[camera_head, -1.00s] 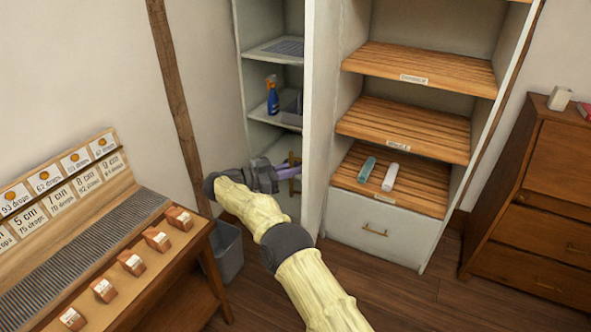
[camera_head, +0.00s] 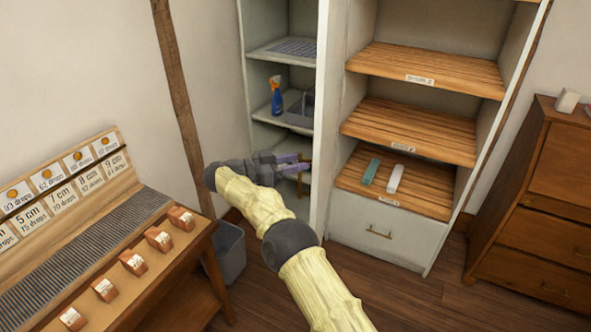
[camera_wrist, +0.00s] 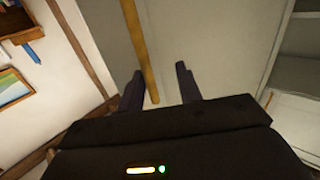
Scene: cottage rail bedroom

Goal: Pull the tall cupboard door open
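The tall cupboard (camera_head: 247,100) stands at the back, its inner shelves showing. A pale upright panel (camera_head: 325,100) borders these shelves on the right; I cannot tell whether it is the door or a side wall. My gripper (camera_head: 305,163) is in front of the lower part of the cupboard, its fingers spread. A tan upright bar, likely a handle (camera_wrist: 138,40), lies against a grey panel (camera_wrist: 210,45) in the wrist view. My gripper (camera_wrist: 158,85) straddles the bar's line there, the bar closer to the left finger. Contact cannot be made out.
A blue spray bottle (camera_head: 276,95) stands on a cupboard shelf. A wooden shelf unit (camera_head: 420,75) with a drawer is to the right. A grey bin (camera_head: 230,250) and a counter (camera_head: 190,245) with small blocks are at left. A brown chest (camera_head: 535,200) is at far right. Open floor lies between.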

